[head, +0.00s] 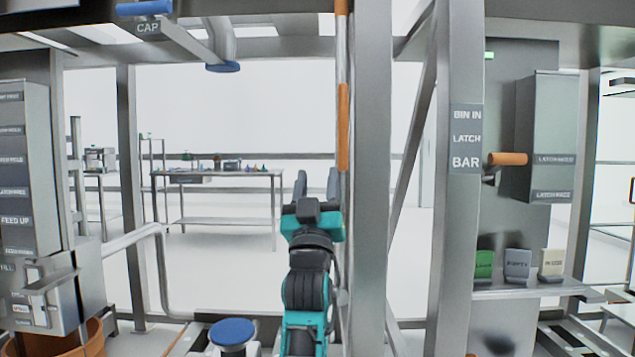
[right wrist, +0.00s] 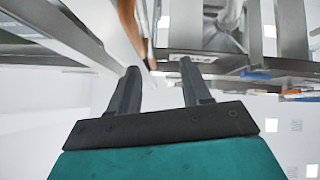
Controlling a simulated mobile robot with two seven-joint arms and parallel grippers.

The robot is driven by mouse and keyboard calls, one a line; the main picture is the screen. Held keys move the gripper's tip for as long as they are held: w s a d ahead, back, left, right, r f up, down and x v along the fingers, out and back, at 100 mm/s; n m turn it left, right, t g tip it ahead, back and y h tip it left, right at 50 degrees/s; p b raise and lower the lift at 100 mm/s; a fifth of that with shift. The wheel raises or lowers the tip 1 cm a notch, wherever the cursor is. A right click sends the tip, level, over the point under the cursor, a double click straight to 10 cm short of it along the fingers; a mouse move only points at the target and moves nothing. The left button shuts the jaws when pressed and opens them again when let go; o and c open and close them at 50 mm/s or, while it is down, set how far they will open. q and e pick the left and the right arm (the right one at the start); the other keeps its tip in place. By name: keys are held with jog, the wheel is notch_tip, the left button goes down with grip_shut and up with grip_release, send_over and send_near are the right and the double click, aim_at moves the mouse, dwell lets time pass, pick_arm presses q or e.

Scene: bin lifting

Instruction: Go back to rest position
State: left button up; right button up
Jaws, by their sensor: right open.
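My right gripper (head: 317,184) is raised in the middle of the head view, in front of the frame, with its fingers pointing up. It is open and empty. In the right wrist view its two dark fingers (right wrist: 158,82) stand apart with nothing between them. Close to its right in the head view is an upright rod with orange sections (head: 343,125); I cannot tell whether they touch. My left gripper does not show in the head view.
Grey posts (head: 374,180) stand right of my arm. A latch box with an orange handle (head: 507,158) is at the right. A blue round pad (head: 232,333) is low, left of my arm. A workbench (head: 218,173) stands far behind. The space left of my gripper looks open.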

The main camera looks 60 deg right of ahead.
dwell(0.8)
jog(key=w+a+f+n+t+y, duration=0.8)
jog(key=w+f+n+t+y, duration=0.15)
jog(key=w, duration=0.25)
jog(key=w+a+f+n+y, duration=0.4)
jog(key=a+f+y, duration=0.7)
jog(key=f, duration=0.4)
jog(key=s+a+f+n+g+y, duration=0.1)
jog(key=s+a+f+g+y, duration=0.45)
jog(key=a+f, duration=0.7)
jog(key=s+a+f+n+g+y, duration=0.1)
jog(key=s+a+f+g+y, duration=0.2)
jog(key=s+a+f, duration=0.75)
pick_arm(q)
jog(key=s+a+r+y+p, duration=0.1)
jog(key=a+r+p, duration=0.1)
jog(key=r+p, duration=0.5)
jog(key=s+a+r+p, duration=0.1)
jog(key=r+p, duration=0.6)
jog(key=p, duration=0.8)
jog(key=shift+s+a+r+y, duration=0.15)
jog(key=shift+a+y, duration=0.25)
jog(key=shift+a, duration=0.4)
pick_arm(e)
notch_tip(320, 180, up, 13)
jog(key=d+h, duration=0.1)
jog(key=d, duration=0.1)
jog(key=shift+d+m, duration=0.2)
jog(key=shift+m, duration=0.15)
